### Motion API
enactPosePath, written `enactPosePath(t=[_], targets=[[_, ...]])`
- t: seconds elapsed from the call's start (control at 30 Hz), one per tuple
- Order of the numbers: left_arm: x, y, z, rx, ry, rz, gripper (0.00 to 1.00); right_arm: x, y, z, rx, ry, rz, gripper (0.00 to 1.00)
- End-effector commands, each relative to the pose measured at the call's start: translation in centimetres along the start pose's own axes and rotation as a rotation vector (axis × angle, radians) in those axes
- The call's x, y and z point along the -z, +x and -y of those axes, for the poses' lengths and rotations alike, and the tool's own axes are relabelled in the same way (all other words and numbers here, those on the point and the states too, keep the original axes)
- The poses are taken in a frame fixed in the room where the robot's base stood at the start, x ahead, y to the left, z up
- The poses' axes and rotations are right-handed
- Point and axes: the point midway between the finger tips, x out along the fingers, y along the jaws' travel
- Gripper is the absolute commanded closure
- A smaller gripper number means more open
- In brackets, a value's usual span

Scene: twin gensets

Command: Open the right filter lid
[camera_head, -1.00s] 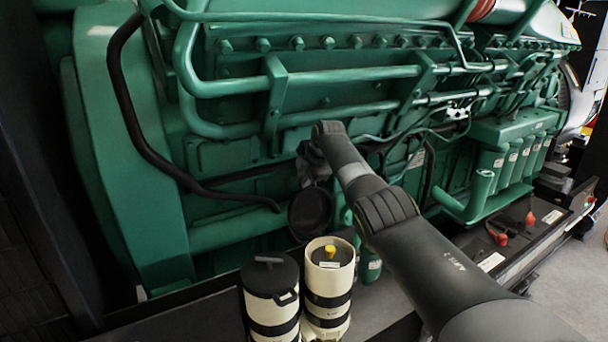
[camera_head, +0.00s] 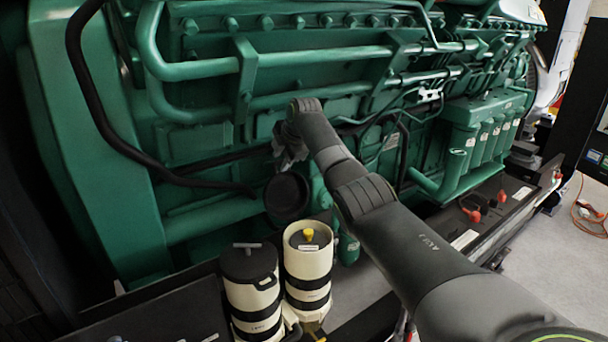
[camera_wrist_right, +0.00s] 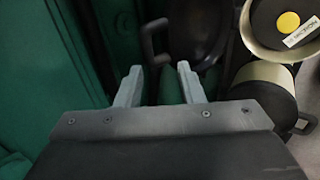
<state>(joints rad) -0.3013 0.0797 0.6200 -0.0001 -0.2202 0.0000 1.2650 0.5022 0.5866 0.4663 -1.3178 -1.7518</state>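The right filter (camera_head: 307,278) is a cream canister with black bands, and its top is uncovered, showing a yellow knob. Its round black lid (camera_head: 287,197) stands swung up behind it, against the green engine. The lid (camera_wrist_right: 198,35) and its dark handle (camera_wrist_right: 150,38) also show in the right wrist view. The left filter (camera_head: 253,298) is capped by a black lid with a handle. My right gripper (camera_head: 285,153) is just above and behind the raised lid. In the wrist view its fingers (camera_wrist_right: 160,80) are apart and empty, close to the handle. My left gripper is not in view.
The green engine (camera_head: 90,130) with its pipes fills the back. A black hose (camera_head: 88,100) hangs at the left. A dark ledge (camera_head: 150,315) runs along the front. Grey floor (camera_head: 550,260) lies clear at the right, with an orange cable (camera_head: 588,212).

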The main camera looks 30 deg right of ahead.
Motion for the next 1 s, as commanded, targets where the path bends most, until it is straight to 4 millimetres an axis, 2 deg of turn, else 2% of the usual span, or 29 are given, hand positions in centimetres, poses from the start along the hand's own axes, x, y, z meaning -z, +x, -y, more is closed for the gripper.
enactPosePath(t=[0.47, 1.0], targets=[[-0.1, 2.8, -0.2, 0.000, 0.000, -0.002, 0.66, -0.1, -2.2, 2.8, 0.000, -0.001, 0.002, 0.65], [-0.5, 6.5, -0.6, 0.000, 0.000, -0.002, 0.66, -0.3, -5.7, 7.9, -0.001, -0.002, 0.002, 0.65]])
